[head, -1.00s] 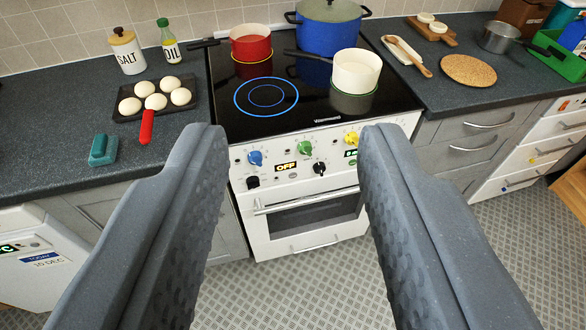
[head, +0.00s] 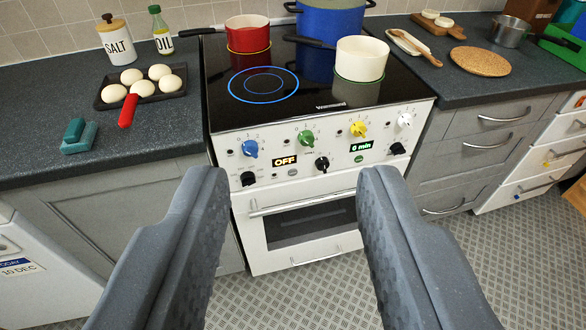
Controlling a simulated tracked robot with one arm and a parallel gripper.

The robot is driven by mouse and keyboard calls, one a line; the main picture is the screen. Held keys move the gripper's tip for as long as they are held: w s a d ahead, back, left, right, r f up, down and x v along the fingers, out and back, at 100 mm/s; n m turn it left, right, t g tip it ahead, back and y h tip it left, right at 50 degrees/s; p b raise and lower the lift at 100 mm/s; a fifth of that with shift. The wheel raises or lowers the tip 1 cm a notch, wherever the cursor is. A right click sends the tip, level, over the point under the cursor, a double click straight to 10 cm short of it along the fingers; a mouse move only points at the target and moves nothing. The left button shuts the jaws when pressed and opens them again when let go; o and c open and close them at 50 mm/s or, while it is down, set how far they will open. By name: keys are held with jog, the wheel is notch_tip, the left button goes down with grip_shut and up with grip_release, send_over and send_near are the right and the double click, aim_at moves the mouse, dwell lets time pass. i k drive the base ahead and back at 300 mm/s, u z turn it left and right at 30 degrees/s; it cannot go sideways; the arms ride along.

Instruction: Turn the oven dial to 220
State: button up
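The white oven (head: 225,148) stands ahead, with a front panel of several knobs. Blue (head: 250,148), green (head: 305,138), yellow (head: 358,129) and white (head: 404,120) knobs form the upper row. Black dials sit lower at the left (head: 248,179), middle (head: 322,164) and right (head: 397,148). A display (head: 285,161) beside the middle dial reads OFF; another display (head: 361,146) reads 0 min. Which black dial sets the temperature cannot be told for sure. My gripper (head: 288,185) is open and empty, its fingers in front of the oven door, below the panel in the picture.
On the hob (head: 300,92) stand a red pan (head: 247,36), a cream pan (head: 361,59) and a blue pot (head: 330,22). A tray of dough balls (head: 108,104) with a red handle lies on the left worktop. The patterned floor before the oven is clear.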

aim_at(248, 178)
jog(key=u, duration=1.3)
jog(key=k, duration=1)
jog(key=z, duration=0.8)
jog(key=i, duration=1)
